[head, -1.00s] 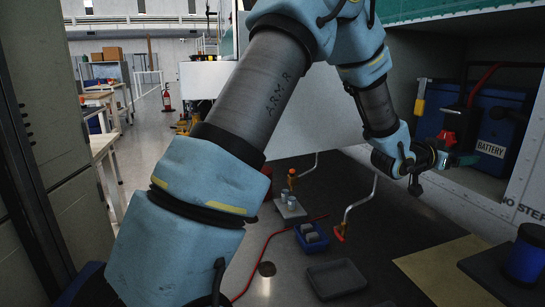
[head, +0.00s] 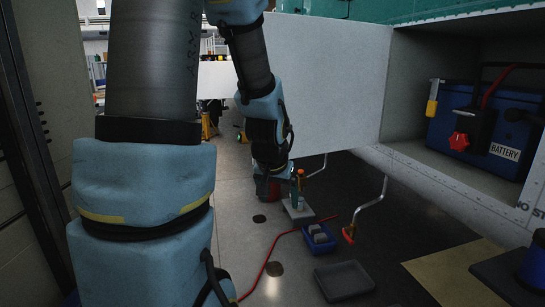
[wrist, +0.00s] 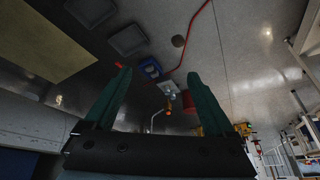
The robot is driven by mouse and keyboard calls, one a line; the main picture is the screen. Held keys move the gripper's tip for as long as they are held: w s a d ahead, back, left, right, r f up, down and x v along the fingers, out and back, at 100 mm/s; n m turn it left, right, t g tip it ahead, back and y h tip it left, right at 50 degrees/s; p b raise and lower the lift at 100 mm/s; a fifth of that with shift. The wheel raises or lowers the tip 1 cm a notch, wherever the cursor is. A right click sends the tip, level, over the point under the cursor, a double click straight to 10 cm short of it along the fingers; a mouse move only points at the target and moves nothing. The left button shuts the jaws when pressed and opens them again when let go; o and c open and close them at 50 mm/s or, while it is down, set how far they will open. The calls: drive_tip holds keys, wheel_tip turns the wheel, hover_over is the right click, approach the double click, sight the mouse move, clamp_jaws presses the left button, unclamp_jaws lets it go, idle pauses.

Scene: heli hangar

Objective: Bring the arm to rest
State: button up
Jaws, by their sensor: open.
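My gripper (head: 297,188) hangs at the lower end of my arm in the head view, left of the open battery bay. Its green fingers show in front of a small grey tray (head: 303,212) with objects on it, and I cannot tell the height between them. In the wrist view my gripper (wrist: 158,73) has its two green fingers spread wide apart, with nothing held between them. The floor and the small items show beyond the fingers.
A blue battery (head: 502,150) with a red knob (head: 459,142) sits in the bay at right. A blue bin (head: 319,240), a dark tray (head: 343,280) and a red cable (head: 262,268) lie below. A white panel (head: 330,75) stands behind my arm. A cabinet stands at left.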

drive_tip(key=s+a+n+g+y+p, duration=0.1)
drive_tip(key=s+a+n+g, duration=0.2)
drive_tip(key=s+a, duration=0.6)
wheel_tip(320, 180, up, 17)
drive_tip(key=p, duration=1.6)
drive_tip(key=shift+s+d+f+p, duration=0.15)
drive_tip(key=shift+s+d+p, duration=0.25)
drive_tip(key=shift+s, duration=0.05)
